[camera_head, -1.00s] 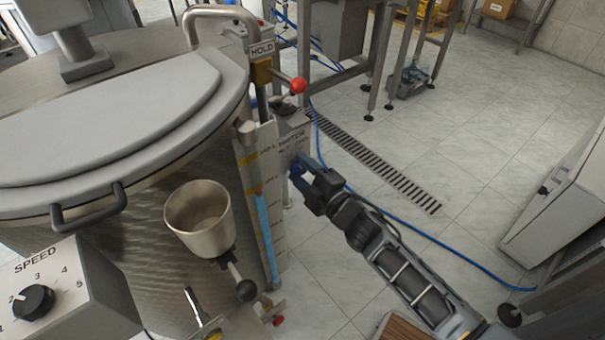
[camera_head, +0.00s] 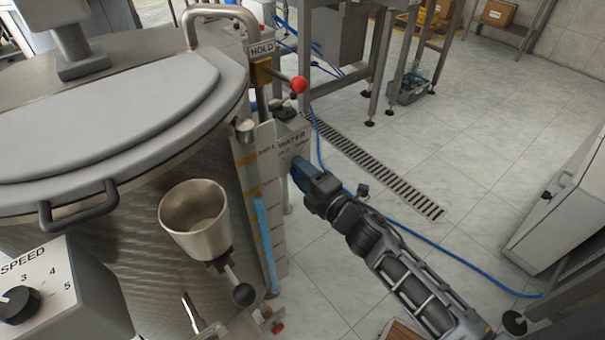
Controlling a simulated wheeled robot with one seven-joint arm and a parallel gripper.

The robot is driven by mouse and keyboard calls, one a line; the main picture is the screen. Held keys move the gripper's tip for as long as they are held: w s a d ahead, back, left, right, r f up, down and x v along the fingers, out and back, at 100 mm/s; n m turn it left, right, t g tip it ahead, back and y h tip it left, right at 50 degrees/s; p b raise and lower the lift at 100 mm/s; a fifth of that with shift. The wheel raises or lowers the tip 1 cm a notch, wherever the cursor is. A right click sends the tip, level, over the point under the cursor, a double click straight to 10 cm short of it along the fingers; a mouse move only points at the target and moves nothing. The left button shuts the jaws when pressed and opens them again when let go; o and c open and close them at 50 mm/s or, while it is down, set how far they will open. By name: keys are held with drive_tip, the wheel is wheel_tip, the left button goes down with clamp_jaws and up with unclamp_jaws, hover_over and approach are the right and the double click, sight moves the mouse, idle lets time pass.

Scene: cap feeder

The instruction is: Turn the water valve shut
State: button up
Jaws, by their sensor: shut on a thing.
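The water station is a grey panel marked WATER (camera_head: 291,137), right of the big steel kettle. My gripper (camera_head: 299,168) comes in from the lower right, with its blue fingers against the panel just below the lettering. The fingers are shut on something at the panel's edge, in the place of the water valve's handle. The handle itself is hidden by the fingers, so its angle cannot be told. A clear level gauge with a blue column (camera_head: 264,240) stands left of my gripper.
A red-knobbed lever (camera_head: 298,85) by the HOLD sign sticks out above my gripper. A metal cup (camera_head: 195,219) and a SPEED box (camera_head: 60,295) are at the lower left. A blue hose (camera_head: 440,246) runs over the floor, which is mostly clear to the right.

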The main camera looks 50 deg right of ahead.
drive_tip(key=shift+f, duration=0.1)
drive_tip(key=o, duration=1)
drive_tip(key=shift+o, duration=0.2)
drive_tip(key=b+v, duration=0.1)
drive_tip(key=v, duration=0.6)
drive_tip(key=shift+s, duration=0.4)
drive_tip(key=shift+a, duration=0.15)
drive_tip(key=s+a+r+m+g+y+p, duration=0.1)
drive_tip(key=s+a+r+m+y+p, duration=0.1)
drive_tip(key=s+a+r+m, duration=0.5)
drive_tip(key=s+a+r+m+g+y+p, duration=0.1)
drive_tip(key=s+a+r+m+y+p, duration=0.1)
drive_tip(key=s+a+r+m, duration=0.6)
drive_tip(key=s+a+r+y, duration=0.1)
drive_tip(key=s+a, duration=0.2)
drive_tip(key=s, duration=0.4)
drive_tip(key=shift+s+g+p, duration=0.3)
drive_tip(key=shift+s, duration=0.05)
